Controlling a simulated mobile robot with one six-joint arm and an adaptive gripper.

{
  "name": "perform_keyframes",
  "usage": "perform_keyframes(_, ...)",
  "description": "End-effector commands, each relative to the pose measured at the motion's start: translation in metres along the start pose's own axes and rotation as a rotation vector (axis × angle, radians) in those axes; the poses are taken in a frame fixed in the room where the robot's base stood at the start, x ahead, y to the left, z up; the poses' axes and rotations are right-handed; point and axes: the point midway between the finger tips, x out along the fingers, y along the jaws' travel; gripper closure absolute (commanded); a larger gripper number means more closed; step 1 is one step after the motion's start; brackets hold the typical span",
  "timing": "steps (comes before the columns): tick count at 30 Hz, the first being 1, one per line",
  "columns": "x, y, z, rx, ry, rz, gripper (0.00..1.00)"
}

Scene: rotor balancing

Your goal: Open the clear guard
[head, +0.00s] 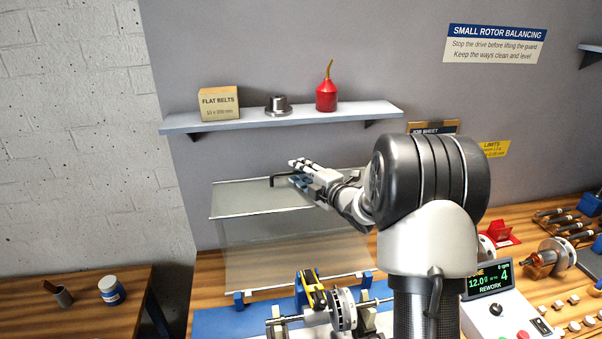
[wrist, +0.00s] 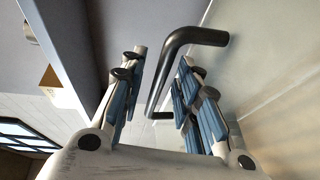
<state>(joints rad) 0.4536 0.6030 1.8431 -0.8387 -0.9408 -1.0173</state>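The clear guard (head: 285,240) stands raised behind the balancing machine in the head view, its lower edge near blue brackets and its upper edge high against the wall. Its black bar handle (head: 258,181) sticks out at the upper edge. My gripper (head: 300,173) is at this handle. In the wrist view, the handle (wrist: 172,68) lies between the two blue-padded fingers of my gripper (wrist: 162,100), with visible gaps, so the fingers look open. The guard's clear panel (wrist: 270,75) fills the right side there. The rotor (head: 343,309) shows uncovered in front of the guard.
A wall shelf (head: 300,118) with a belt box (head: 219,103), a metal part and a red oil can (head: 326,95) is above my gripper. A control box (head: 500,308) reading "REWORK" stands right. A side table (head: 60,315) is at left.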

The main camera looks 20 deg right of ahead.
Motion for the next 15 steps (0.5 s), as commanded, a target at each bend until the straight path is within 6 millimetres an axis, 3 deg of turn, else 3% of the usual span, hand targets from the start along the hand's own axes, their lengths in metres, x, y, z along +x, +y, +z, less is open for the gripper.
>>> perform_keyframes(8, 0.0014, 0.0002, 0.0002, 0.000, 0.000, 0.000, 0.70)
perform_keyframes(15, 0.0012, 0.0002, 0.0001, 0.000, 0.000, 0.000, 0.86)
